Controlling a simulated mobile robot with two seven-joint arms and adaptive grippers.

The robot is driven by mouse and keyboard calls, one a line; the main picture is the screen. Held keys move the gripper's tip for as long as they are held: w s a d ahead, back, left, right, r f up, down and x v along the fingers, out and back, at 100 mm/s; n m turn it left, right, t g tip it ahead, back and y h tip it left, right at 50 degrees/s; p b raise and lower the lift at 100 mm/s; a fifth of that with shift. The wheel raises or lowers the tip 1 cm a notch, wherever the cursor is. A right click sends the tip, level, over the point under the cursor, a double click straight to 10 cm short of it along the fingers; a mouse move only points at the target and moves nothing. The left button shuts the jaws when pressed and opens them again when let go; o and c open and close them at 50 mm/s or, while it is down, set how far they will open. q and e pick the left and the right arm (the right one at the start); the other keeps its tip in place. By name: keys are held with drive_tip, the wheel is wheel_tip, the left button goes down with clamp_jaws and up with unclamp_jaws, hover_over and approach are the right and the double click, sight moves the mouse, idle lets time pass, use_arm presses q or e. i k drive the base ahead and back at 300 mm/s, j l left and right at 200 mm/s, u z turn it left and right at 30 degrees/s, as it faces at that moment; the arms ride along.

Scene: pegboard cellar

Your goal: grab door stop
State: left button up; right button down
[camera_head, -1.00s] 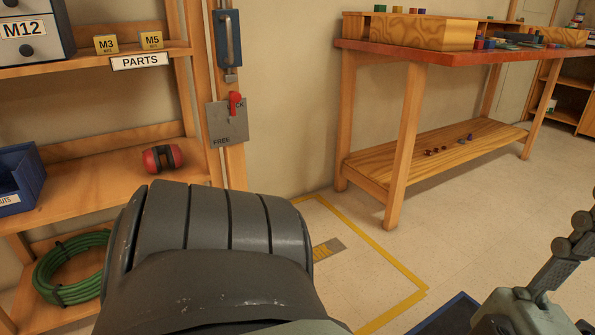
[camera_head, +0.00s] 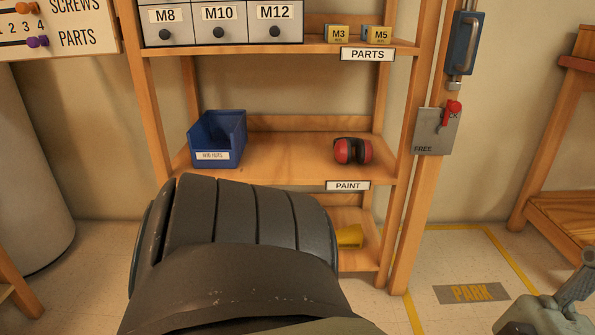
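A yellow wedge-like piece (camera_head: 349,237), which looks like the door stop, lies on the low shelf of the wooden rack. Its left part is hidden behind my dark grey arm link (camera_head: 235,240), which fills the lower middle of the view. My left gripper is not in view. Part of my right gripper (camera_head: 560,308) shows at the bottom right corner, over the floor and well away from the yellow piece. Its fingertips are cut off, so its opening cannot be told.
On the middle shelf (camera_head: 290,170) are a blue bin (camera_head: 218,138) and red ear muffs (camera_head: 352,151). A metal plate with a red lever (camera_head: 437,130) is on the right post. Floor by the PARK sign (camera_head: 471,292) is clear.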

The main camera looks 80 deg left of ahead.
sight(351, 237)
drive_tip(key=u, duration=1.9)
drive_tip(key=l+u, duration=0.5)
drive_tip(key=l, duration=0.25)
drive_tip(key=j+z, duration=0.15)
drive_tip(key=z, duration=0.35)
drive_tip(key=j+z, duration=0.2)
drive_tip(key=z, duration=0.3)
drive_tip(key=j+z, duration=0.15)
drive_tip(key=z, duration=0.35)
drive_tip(key=k+j+z, duration=0.3)
drive_tip(key=j, duration=0.2)
drive_tip(key=k+j+z, duration=0.25)
drive_tip(key=j, duration=1.05)
drive_tip(key=i+j, duration=0.45)
drive_tip(key=j, duration=0.15)
